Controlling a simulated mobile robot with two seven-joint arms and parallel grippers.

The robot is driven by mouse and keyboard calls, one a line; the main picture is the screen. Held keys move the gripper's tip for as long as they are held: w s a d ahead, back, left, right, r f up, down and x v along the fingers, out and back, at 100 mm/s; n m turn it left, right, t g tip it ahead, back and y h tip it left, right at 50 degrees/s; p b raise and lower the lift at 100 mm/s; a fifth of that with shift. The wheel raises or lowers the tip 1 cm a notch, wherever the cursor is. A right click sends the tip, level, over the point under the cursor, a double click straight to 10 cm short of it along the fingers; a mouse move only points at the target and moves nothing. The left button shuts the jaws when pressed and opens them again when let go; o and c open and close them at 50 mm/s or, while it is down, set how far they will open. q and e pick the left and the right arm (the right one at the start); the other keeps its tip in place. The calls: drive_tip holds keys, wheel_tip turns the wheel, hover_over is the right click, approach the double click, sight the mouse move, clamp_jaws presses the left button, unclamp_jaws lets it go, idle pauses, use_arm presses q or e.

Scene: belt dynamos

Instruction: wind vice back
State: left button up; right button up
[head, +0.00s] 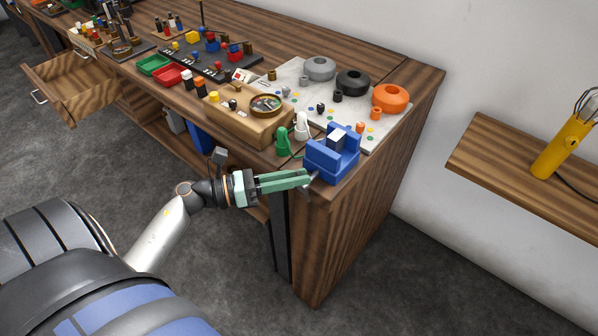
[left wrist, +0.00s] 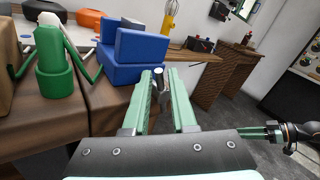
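The blue vice (head: 345,167) stands on the bench's near right corner. A pale grey block (head: 337,138) sits between its jaws. The vice also shows in the left wrist view (left wrist: 120,74). My left gripper (head: 309,178) reaches the vice's near side. In the left wrist view, the grey vice handle (left wrist: 159,74) stands between my left fingertips (left wrist: 160,75). The fingers are a small gap apart; whether they press on the handle I cannot tell. My right gripper (left wrist: 255,133) shows small at the right of the left wrist view, away from the vice; its opening is unclear.
A green figure-like piece (head: 282,141) and a white one (head: 302,126) stand left of the vice. A wooden box with a round gauge (head: 265,104) is behind them. A pale board (head: 298,79) carries grey, black and orange rings. Open floor lies before the bench.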

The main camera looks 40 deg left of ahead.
use_arm(q)
drive_tip(key=shift+w+d, duration=0.4)
clamp_jaws()
